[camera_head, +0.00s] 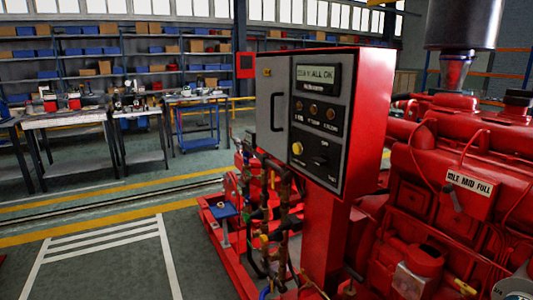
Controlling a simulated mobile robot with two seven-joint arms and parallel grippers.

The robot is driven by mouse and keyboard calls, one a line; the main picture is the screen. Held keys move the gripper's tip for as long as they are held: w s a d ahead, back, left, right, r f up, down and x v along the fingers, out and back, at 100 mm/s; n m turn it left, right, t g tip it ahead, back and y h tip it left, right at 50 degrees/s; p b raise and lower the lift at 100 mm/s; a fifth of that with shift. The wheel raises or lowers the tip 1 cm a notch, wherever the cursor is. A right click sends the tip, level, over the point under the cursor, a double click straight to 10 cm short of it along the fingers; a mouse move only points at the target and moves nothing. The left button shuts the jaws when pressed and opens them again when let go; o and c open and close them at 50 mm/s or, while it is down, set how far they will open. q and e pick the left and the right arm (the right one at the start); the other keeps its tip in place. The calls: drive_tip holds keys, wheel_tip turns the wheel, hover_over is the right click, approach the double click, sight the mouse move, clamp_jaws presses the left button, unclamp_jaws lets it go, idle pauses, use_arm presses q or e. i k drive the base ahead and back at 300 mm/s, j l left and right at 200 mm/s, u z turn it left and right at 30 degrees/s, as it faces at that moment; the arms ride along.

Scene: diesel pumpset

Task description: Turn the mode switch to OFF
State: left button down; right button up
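The red control cabinet (367,120) stands on a red post right of the middle, its grey door facing me. A black panel (304,108) on the door carries a lit display (317,74) reading "ALL OK". The mode switch (319,160) looks like a dark knob low on this panel, with small white labels around it; one above it seems to read OFF. The knob is dark on dark, so I cannot tell which label it points to. Neither of my grippers is in view.
A yellow round button (297,148) sits left of the switch, and a row of small knobs (314,108) above. A black door handle (277,112) sticks out at left. The red engine (440,190) fills the right. Open floor (110,250) lies at left.

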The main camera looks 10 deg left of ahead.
sight(322, 160)
drive_tip(key=i+j+z, duration=0.2)
drive_tip(key=i+j, duration=0.2)
drive_tip(key=j, duration=0.25)
drive_tip(key=i+j+z, duration=0.1)
drive_tip(key=j, duration=0.25)
drive_tip(key=i+j+z, duration=0.1)
drive_tip(key=i+j, duration=0.15)
drive_tip(key=j, duration=0.15)
drive_tip(key=i+j, duration=0.15)
drive_tip(key=j, duration=0.2)
drive_tip(key=i+j+z, duration=0.15)
drive_tip(key=j, duration=0.25)
drive_tip(key=i+j+z, duration=0.1)
drive_tip(key=j, duration=0.3)
